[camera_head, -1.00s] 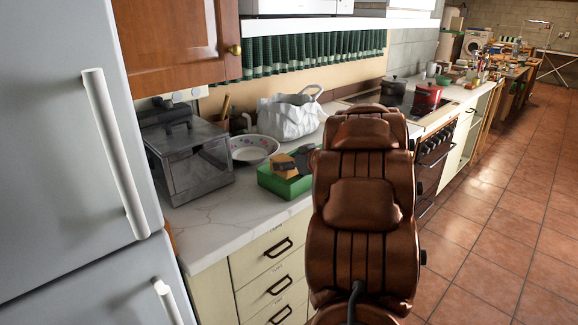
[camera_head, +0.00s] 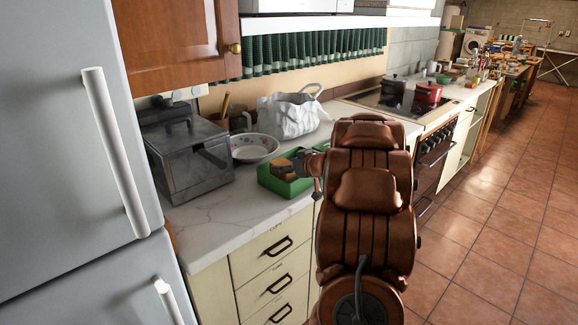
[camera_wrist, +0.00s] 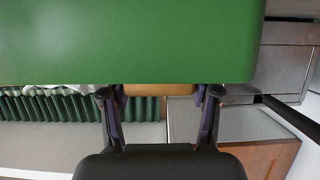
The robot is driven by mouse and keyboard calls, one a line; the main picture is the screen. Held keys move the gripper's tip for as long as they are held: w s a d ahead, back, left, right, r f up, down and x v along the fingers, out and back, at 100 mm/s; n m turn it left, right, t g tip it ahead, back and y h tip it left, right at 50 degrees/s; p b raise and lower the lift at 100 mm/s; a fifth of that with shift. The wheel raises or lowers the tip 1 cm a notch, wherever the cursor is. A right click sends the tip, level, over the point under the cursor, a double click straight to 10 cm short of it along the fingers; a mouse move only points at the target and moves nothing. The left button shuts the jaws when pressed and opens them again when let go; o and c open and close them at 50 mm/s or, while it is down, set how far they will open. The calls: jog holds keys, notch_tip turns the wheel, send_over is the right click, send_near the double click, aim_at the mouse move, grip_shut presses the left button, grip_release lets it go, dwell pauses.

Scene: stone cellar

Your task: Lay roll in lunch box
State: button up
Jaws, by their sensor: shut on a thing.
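The green lunch box (camera_head: 275,184) sits on the counter near its front edge, left of my arm. The tan-brown roll (camera_head: 283,167) is at the box's opening. My gripper (camera_head: 294,167) is shut on the roll, coming in from the right. In the wrist view, the box wall (camera_wrist: 130,40) fills the upper part. The roll (camera_wrist: 160,90) shows there as a strip between the fingers (camera_wrist: 160,94), partly hidden behind the box's edge. I cannot tell whether it touches the box floor.
A grey metal bread bin (camera_head: 190,160) stands left of the box. A white patterned bowl (camera_head: 254,148) and a white bag (camera_head: 290,115) stand behind it. The fridge (camera_head: 70,150) is at far left. The counter (camera_head: 205,215) is bare in front of the bread bin.

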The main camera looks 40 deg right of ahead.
jog(key=shift+f, duration=0.6)
jog(key=o, duration=0.9)
jog(key=shift+c, duration=0.2)
jog(key=shift+r, duration=0.25)
jog(key=v, duration=1.2)
jog(key=shift+r, duration=0.3)
